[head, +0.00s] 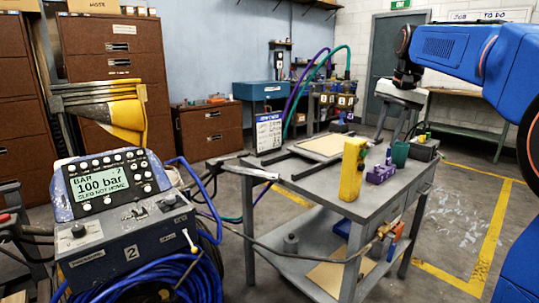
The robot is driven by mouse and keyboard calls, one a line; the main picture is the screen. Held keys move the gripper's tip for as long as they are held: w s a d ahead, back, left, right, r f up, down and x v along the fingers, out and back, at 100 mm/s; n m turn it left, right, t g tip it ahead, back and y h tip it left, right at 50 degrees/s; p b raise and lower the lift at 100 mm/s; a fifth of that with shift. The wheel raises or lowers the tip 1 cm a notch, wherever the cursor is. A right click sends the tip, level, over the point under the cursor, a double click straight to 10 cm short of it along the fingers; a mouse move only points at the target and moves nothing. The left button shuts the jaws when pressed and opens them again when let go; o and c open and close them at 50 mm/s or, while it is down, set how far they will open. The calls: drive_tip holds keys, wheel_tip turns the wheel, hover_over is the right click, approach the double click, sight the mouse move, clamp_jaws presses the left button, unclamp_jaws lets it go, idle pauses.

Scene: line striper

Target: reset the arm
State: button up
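My blue arm (470,50) reaches in from the right edge at the upper right. Its dark wrist and my gripper (402,90) hang near the exit door, above and behind the cart's right end as seen here. The fingers are small and blend with grey shapes behind them, so I cannot tell whether they are open or shut, or whether they hold anything.
A grey cart (290,180) stands in the middle with a yellow block (352,168), a purple part (380,174) and a green cup (400,154). A control unit (115,215) reading 100 bar stands left, above blue hose coils. Hoses cross the floor between them.

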drive_tip(key=s+a+f+n, duration=0.1)
drive_tip(key=s+f, duration=0.2)
drive_tip(key=s, duration=0.4)
drive_tip(key=s+a+f+n+t, duration=0.1)
drive_tip(key=s+a+f, duration=0.1)
drive_tip(key=s+f, duration=0.3)
drive_tip(key=s+a+f+n, duration=0.1)
drive_tip(key=s+f+n, duration=0.1)
drive_tip(key=s, duration=0.6)
drive_tip(key=s+a+f+n+t, duration=0.1)
drive_tip(key=s+f+n, duration=0.2)
drive_tip(key=s+f, duration=1.3)
drive_tip(key=shift+s+a+f+h, duration=0.25)
drive_tip(key=shift+s+f+h, duration=0.05)
drive_tip(key=shift+f+h, duration=0.15)
